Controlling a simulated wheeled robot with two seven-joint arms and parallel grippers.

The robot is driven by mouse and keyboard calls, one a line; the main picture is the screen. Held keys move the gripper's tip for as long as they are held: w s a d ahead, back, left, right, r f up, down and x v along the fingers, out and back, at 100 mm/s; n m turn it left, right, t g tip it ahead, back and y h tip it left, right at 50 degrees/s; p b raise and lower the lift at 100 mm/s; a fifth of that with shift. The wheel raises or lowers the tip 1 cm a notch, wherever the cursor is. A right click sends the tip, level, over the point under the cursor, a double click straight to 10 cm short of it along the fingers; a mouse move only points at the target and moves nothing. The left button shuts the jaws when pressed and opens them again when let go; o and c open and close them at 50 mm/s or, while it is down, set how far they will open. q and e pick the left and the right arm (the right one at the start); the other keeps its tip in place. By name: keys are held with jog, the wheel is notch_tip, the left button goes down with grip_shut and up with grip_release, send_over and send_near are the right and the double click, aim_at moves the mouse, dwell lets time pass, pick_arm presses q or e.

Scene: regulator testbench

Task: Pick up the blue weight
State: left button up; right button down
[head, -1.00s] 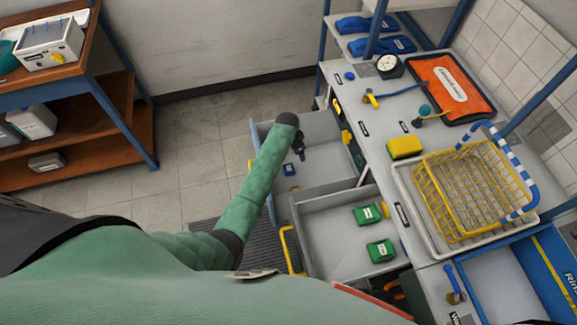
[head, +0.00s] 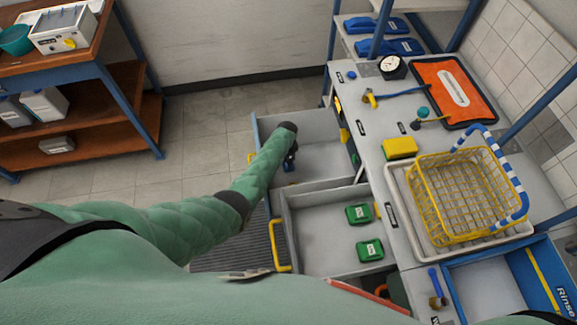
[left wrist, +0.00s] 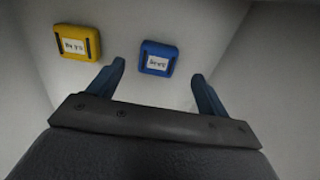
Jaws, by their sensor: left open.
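The blue weight (left wrist: 158,58), a small block with a white label, lies on the pale drawer floor in the left wrist view. My left gripper (left wrist: 158,72) is open, with one finger at each side of the blue weight in the picture. The fingertips appear short of it, and I see no contact. In the head view my left gripper (head: 291,158) reaches down into the far open drawer (head: 325,160) and mostly hides the blue weight there. A yellow weight (left wrist: 77,43) lies left of the blue one in the left wrist view. My right gripper is not in view.
The nearer open drawer (head: 320,235) holds two green weights (head: 359,214). Drawer walls surround my left gripper. The bench on the right carries a yellow wire basket (head: 462,195), a yellow block (head: 399,148), a gauge (head: 391,67) and an orange mat (head: 440,75).

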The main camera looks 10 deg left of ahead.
pick_arm(q)
jog(key=shift+d+f+b, duration=0.15)
jog(key=shift+f+b, duration=0.05)
jog(key=shift+f, duration=1.05)
jog(key=shift+d+f+b, duration=0.15)
jog(key=shift+f, duration=1.05)
jog(key=c, duration=1.3)
jog(key=shift+c, duration=0.7)
jog(key=shift+r, duration=0.15)
